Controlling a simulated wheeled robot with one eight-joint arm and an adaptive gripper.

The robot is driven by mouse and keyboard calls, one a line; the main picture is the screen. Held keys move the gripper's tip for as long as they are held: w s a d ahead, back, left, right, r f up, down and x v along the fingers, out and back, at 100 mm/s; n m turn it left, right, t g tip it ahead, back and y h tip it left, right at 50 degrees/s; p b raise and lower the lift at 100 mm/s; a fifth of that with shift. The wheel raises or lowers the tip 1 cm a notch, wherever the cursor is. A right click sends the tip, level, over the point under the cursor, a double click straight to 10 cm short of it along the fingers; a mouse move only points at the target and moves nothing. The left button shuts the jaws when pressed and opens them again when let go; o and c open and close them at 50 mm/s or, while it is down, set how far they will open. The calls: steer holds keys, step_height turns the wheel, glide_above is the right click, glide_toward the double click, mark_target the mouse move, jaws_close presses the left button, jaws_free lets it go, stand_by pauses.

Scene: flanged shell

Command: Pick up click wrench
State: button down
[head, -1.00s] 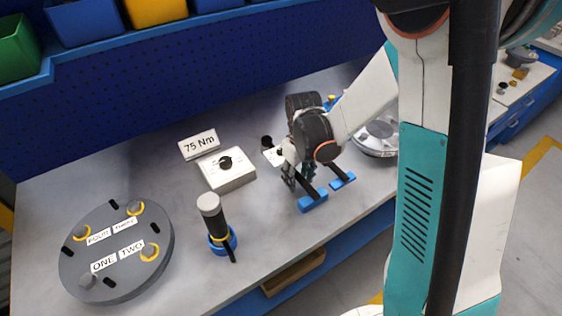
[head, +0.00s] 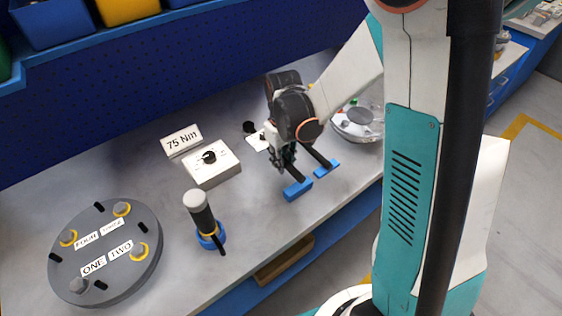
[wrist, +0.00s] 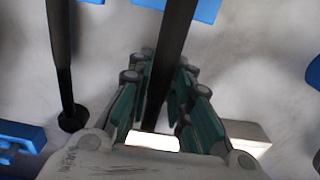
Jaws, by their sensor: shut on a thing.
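Two dark bar-shaped tools lie across blue rests on the bench. In the head view, my gripper (head: 284,160) is low over the nearer tool (head: 295,174), by the nearer blue rest (head: 298,190). In the wrist view, my gripper (wrist: 160,95) is shut on this dark bar (wrist: 177,40), which runs between its fingers; I take it as the click wrench. The other bar (wrist: 60,55), with a round dark end, lies beside my fingers, apart from them. It also shows in the head view (head: 318,156). I cannot tell whether the held bar is off its rest.
A white dial box (head: 212,165) and a "75 Nm" sign (head: 181,140) stand left of my gripper. A grey flanged disc (head: 104,254) is at left, a round metal part (head: 360,122) at right.

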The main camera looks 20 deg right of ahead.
step_height(320, 180, up, 17)
steer(key=p, duration=0.5)
